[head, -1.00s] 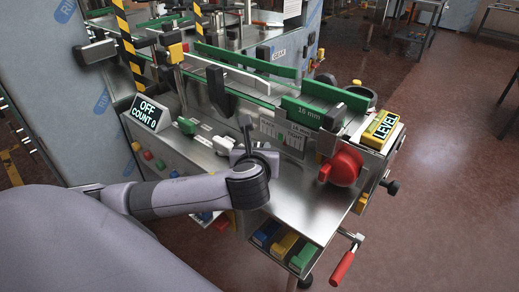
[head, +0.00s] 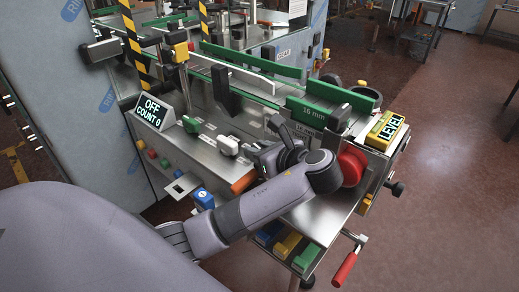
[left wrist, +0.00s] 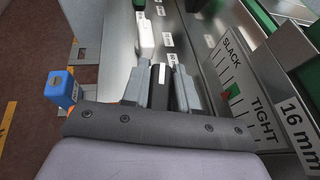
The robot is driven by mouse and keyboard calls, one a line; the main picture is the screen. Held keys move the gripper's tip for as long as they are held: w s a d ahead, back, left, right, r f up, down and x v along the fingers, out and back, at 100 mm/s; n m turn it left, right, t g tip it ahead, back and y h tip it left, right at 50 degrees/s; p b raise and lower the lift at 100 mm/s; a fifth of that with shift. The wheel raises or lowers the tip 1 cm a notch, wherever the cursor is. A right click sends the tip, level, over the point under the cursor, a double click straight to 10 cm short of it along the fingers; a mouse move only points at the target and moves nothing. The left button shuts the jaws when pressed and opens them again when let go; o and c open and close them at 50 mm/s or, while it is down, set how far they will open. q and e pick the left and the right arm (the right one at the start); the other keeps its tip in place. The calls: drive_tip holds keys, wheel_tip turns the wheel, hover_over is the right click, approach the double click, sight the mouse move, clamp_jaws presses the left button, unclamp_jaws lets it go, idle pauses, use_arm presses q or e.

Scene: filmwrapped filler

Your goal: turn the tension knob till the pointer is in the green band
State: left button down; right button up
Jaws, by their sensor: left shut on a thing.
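The tension knob (left wrist: 161,76) is a black bar with a white mark, seen in the left wrist view. My left gripper (left wrist: 160,88) is shut on it, one grey finger on each side. In the head view my left gripper (head: 281,152) is over the bench top, and the arm hides the knob there. The gauge (left wrist: 219,66), marked SLACK and TIGHT, stands right of the knob. Its small red pointer (left wrist: 227,97) is beside or over the edge of the green band (left wrist: 236,89); I cannot tell which exactly. My right gripper is out of view.
A white knob (head: 228,145) and a green lever (head: 191,125) stand left of the gripper. A red round knob (head: 352,166) is close to my left wrist on the right. A display (head: 152,110) reads OFF, COUNT 0. A yellow LEVEL box (head: 385,130) stands at the right end.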

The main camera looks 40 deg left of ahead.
use_arm(q)
drive_tip(key=shift+r+n+g, duration=0.1)
drive_tip(key=shift+n+g, duration=0.2)
drive_tip(key=shift+g, duration=0.1)
drive_tip(key=c, duration=1)
unclamp_jaws()
drive_tip(key=shift+o, duration=0.2)
drive_tip(key=shift+v, duration=3.55)
drive_tip(key=shift+s, duration=0.1)
